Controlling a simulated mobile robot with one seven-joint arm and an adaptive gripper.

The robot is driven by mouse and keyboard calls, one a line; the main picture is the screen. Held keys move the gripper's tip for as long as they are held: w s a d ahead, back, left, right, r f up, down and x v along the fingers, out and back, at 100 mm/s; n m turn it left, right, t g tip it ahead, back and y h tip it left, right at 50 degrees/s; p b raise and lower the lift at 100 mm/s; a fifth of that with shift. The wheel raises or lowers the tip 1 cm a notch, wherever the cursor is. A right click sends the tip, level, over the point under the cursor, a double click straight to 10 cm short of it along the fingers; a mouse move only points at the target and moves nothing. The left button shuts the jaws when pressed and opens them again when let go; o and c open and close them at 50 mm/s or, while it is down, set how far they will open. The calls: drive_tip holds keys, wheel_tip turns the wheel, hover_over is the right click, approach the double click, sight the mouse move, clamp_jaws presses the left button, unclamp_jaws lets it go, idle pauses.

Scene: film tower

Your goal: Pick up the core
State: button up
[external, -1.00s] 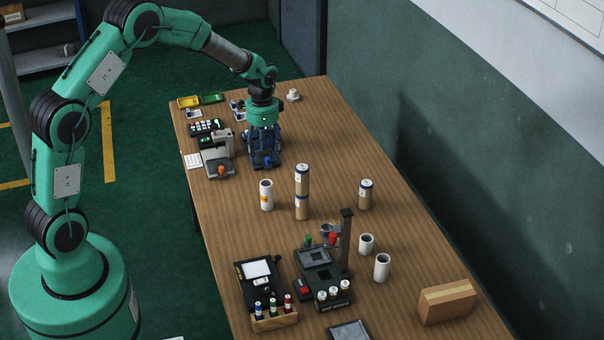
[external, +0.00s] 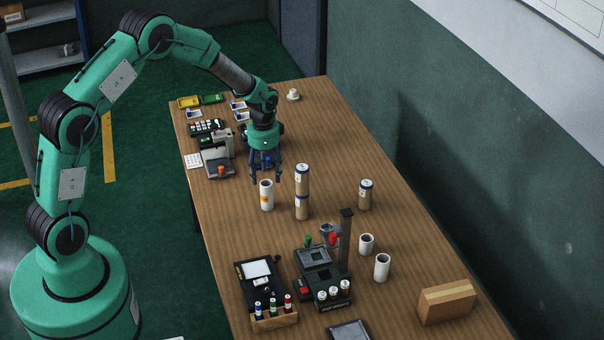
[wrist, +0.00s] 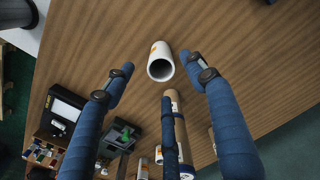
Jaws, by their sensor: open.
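A white hollow tube with an orange label (external: 266,198), which looks like the core, stands upright on the wooden table. My gripper (external: 265,176) is open and empty, pointing down just above and behind this tube. In the wrist view the tube's open top (wrist: 161,68) shows between the spread blue fingers, apart from them as far as I can see. Two more white hollow tubes stand farther right, one (external: 366,244) behind the other (external: 382,268). I cannot tell by looks alone which tube is the core.
A tall stack of brown canisters (external: 302,192) stands close to the right of the labelled tube. A single canister (external: 366,194) stands beyond it. A black device with a post (external: 320,262) and a cardboard box (external: 447,301) are nearer the front.

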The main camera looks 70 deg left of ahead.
sight(266, 184)
drive_tip(key=shift+f, duration=0.15)
drive_tip(key=shift+w+f+b, duration=0.15)
drive_tip(key=shift+f+b, duration=0.35)
drive_tip(key=shift+f, duration=1.95)
drive_tip(key=c, duration=1.3)
